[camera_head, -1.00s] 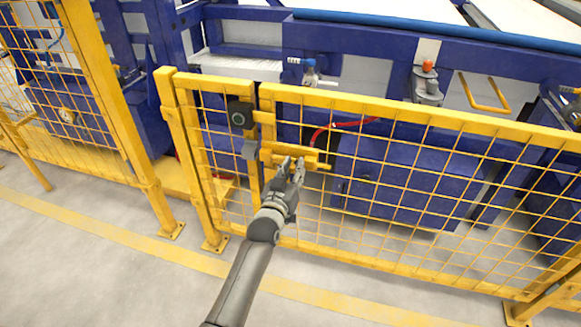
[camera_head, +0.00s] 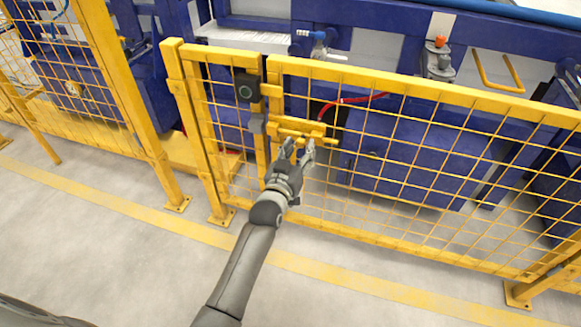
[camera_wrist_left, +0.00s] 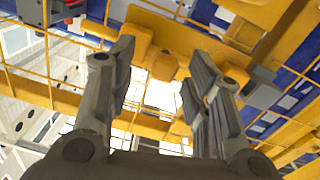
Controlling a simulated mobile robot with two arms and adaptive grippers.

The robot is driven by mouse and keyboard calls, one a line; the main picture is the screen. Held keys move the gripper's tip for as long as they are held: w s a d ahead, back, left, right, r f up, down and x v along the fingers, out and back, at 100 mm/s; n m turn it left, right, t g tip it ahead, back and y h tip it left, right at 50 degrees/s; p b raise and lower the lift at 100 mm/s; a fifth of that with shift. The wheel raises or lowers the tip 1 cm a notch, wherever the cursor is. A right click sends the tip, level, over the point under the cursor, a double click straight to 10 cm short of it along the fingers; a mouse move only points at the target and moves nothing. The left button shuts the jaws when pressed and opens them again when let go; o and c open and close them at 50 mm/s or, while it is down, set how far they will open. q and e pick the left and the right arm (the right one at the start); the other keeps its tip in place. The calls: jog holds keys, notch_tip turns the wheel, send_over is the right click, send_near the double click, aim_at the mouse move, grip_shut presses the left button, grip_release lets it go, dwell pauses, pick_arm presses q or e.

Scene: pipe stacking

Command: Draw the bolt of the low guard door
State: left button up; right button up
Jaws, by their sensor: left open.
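The low guard door (camera_head: 420,100) is a yellow mesh panel that stands in line with its post. Its yellow bolt (camera_head: 297,128) sits at the door's upper left corner, with a bar running sideways and a short handle. My left gripper (camera_head: 300,148) is open just below and in front of the bolt in the head view. In the left wrist view, the yellow bolt parts (camera_wrist_left: 165,66) show beyond and between the open fingers of the left gripper (camera_wrist_left: 160,88). I cannot tell whether a finger touches them. My right gripper is not in view.
A dark box with a round face (camera_head: 245,90) is on the post side beside the bolt. Yellow fence posts (camera_head: 120,90) stand to the left. Blue machinery (camera_head: 400,160) is behind the mesh. The grey floor (camera_head: 130,270) in front is clear, with a yellow line.

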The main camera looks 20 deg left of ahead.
pick_arm(q)
jog(key=s, duration=0.9)
jog(key=shift+s+a, duration=0.2)
jog(key=shift+a, duration=0.05)
